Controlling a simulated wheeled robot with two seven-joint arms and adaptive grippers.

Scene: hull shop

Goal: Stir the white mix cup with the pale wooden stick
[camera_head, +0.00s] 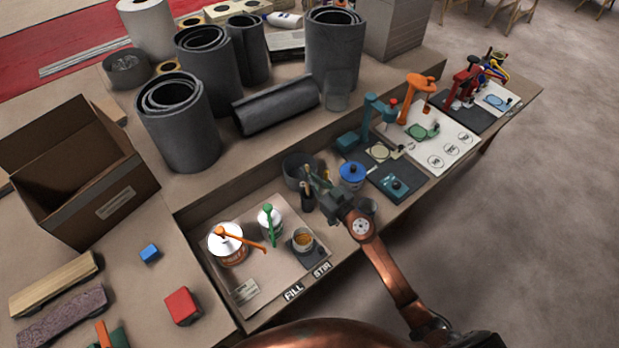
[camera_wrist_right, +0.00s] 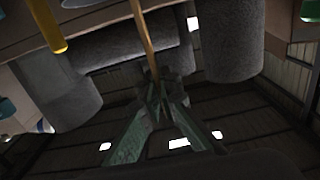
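The mix cup (camera_head: 303,239), small with a pale rim and amber contents, stands on a dark pad by the STIR label. My right gripper (camera_head: 316,184) is above the tray's back right corner, beyond and above the cup and apart from it. In the right wrist view its fingers (camera_wrist_right: 156,88) close around a pale wooden stick (camera_wrist_right: 143,38), which runs out of the top of the picture. In the head view the stick is too small to make out. A dark holder (camera_head: 307,202) stands just below the gripper. My left gripper is out of view.
A can with an orange pump (camera_head: 228,247) and a white can with a green pump (camera_head: 269,222) stand left of the cup. A grey bucket (camera_head: 298,170) and a blue-lidded pot (camera_head: 352,175) stand near the gripper.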

